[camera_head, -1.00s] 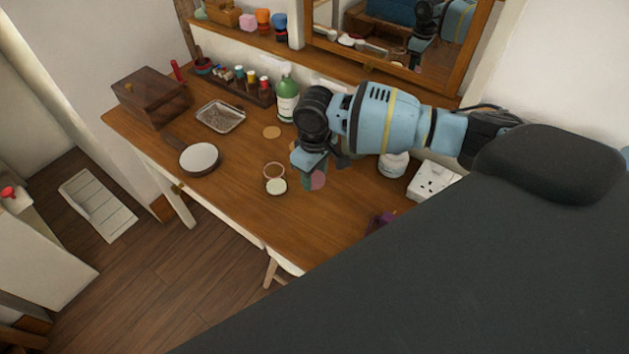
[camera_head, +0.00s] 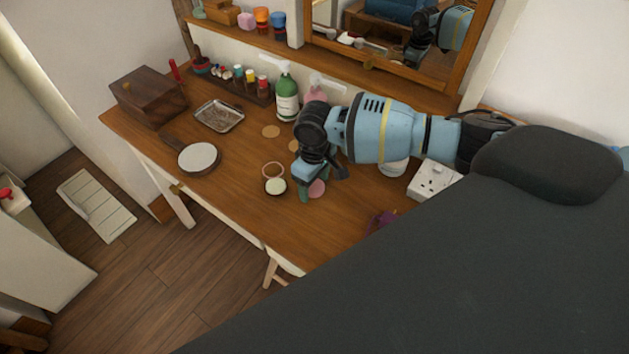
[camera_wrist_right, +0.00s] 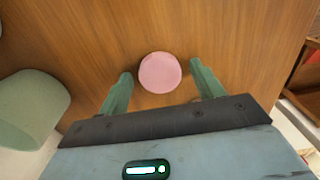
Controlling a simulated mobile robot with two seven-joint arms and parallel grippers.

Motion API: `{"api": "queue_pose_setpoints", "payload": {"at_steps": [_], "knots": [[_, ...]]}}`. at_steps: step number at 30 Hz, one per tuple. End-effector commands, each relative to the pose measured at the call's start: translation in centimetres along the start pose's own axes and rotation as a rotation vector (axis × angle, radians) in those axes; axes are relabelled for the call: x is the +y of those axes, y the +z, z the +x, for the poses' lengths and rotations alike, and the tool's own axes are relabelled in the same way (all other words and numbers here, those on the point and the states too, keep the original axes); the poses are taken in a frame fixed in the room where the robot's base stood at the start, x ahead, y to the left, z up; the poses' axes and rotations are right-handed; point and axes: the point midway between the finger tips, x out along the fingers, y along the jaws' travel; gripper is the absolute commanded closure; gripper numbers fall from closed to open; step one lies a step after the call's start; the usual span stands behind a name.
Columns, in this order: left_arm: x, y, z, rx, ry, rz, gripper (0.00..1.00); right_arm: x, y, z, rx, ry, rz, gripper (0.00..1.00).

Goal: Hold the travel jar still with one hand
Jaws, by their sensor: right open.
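A small round pink-topped thing (camera_head: 316,188), which may be the travel jar, stands on the wooden table. In the right wrist view the pink disc (camera_wrist_right: 160,73) lies between my fingers, with gaps on both sides. My right gripper (camera_head: 320,182) is open, pointing down at it; the wrist view shows its two green fingers (camera_wrist_right: 161,76) apart. I see no contact. The gripper partly hides the pink thing in the head view. A small pale-topped round pot (camera_head: 275,186) stands just left of it, beside a thin pinkish ring (camera_head: 273,170). My left gripper is out of view.
A white jar (camera_head: 392,168) stands partly behind my right arm, near a white socket block (camera_head: 434,182). A pale green cylinder (camera_wrist_right: 30,108) is at left in the wrist view. A hand mirror (camera_head: 199,158), metal tray (camera_head: 218,116) and green bottle (camera_head: 287,98) are farther left. The front-left tabletop is clear.

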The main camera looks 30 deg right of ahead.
Motion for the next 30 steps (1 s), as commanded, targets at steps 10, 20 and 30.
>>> {"api": "queue_pose_setpoints", "payload": {"at_steps": [10, 20, 30], "knots": [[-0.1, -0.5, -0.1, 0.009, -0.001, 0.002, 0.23, 0.1, -0.1, -2.1, 0.004, 0.001, 0.0, 0.34], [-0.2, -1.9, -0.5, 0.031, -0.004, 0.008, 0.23, 0.0, -0.1, -8.7, 0.005, 0.001, 0.0, 0.34], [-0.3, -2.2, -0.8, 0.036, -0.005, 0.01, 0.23, 0.0, 0.0, -12.2, 0.001, 0.0, 0.0, 0.34]]}}
